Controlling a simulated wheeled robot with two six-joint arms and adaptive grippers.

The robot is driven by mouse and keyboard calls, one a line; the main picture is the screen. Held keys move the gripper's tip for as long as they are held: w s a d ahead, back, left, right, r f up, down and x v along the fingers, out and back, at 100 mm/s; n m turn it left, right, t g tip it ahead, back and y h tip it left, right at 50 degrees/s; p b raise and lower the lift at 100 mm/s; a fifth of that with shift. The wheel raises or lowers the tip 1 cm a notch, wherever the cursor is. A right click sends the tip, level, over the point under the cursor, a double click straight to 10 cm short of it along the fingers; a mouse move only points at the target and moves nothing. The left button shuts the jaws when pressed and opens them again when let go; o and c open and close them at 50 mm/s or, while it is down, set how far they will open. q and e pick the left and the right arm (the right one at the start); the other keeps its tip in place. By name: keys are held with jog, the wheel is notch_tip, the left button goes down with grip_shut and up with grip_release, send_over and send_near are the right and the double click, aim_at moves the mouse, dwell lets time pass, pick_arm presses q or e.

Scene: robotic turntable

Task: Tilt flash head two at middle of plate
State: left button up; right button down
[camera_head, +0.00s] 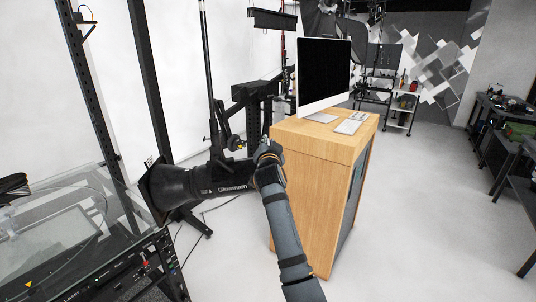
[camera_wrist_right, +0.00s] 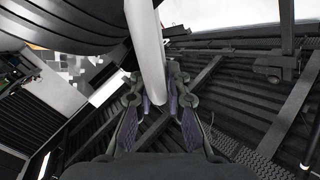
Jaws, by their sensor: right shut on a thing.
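The flash head (camera_head: 222,184) is a black cylinder with white lettering and a flared reflector. It lies nearly level on its stand, with its reflector toward the glass plate (camera_head: 88,214) at the left. My right gripper (camera_head: 268,152) is at the flash head's rear end. In the right wrist view, the fingers of my right gripper (camera_wrist_right: 158,103) are closed around a pale rod-like handle (camera_wrist_right: 147,45). A large black rounded body, seemingly the flash head (camera_wrist_right: 65,22), fills the upper left there. My left gripper is not in view.
A wooden cabinet (camera_head: 314,145) with a monitor (camera_head: 324,72) and keyboard stands just right of my right gripper. Black stands and posts (camera_head: 150,80) rise behind the flash head. Dark workbenches (camera_head: 505,125) line the right side. The floor between is clear.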

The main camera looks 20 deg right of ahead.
jog(key=shift+a+r, duration=0.15)
jog(key=shift+r, duration=0.6)
jog(key=c, duration=1.6)
grip_release()
jog(key=shift+o, duration=1.3)
jog(key=shift+a, duration=0.1)
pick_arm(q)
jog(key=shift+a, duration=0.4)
pick_arm(e)
jog(key=shift+s+a+f, duration=0.1)
jog(key=shift+f, duration=0.05)
notch_tip(320, 180, up, 10)
